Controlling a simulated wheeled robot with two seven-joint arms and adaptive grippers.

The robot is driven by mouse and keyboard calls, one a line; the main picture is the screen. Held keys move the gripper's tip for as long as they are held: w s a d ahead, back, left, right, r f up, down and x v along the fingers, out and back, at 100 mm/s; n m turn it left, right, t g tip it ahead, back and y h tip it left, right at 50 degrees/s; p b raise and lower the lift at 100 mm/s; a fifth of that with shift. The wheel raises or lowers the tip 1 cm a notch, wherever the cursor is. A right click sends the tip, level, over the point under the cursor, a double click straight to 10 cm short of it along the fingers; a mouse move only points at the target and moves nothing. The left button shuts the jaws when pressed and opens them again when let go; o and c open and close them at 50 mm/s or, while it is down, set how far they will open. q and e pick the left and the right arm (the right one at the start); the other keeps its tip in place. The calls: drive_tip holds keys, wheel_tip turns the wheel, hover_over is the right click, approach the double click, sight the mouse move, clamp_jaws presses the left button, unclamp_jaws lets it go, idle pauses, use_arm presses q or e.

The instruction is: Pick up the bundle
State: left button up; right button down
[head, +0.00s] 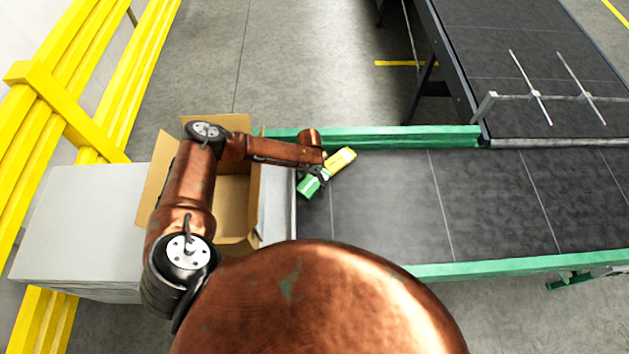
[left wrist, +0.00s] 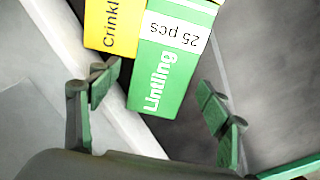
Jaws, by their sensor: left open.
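In the head view the green part (head: 309,188) and yellow part (head: 342,159) show at the left end of the dark conveyor. My left gripper (head: 320,173) is over them and hides the middle. Its fingers are open, one on each side of the green box's near end. I cannot tell whether they touch it. My right gripper is out of view.
An open cardboard carton (head: 232,205) stands left of the conveyor (head: 390,200), beside a stack of pale sheets (head: 75,220). Green rails (head: 400,137) edge the belt. Yellow barriers (head: 60,95) stand at the left. The belt to the right is clear.

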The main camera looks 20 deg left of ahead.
use_arm(q)
drive_tip(key=shift+f, duration=0.7)
drive_tip(key=c, duration=0.6)
drive_tip(key=shift+w, duration=0.1)
drive_tip(key=c, duration=0.8)
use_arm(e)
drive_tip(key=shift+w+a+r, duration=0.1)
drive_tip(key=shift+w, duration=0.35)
use_arm(q)
drive_tip(key=shift+o, duration=0.2)
drive_tip(key=shift+r, duration=0.1)
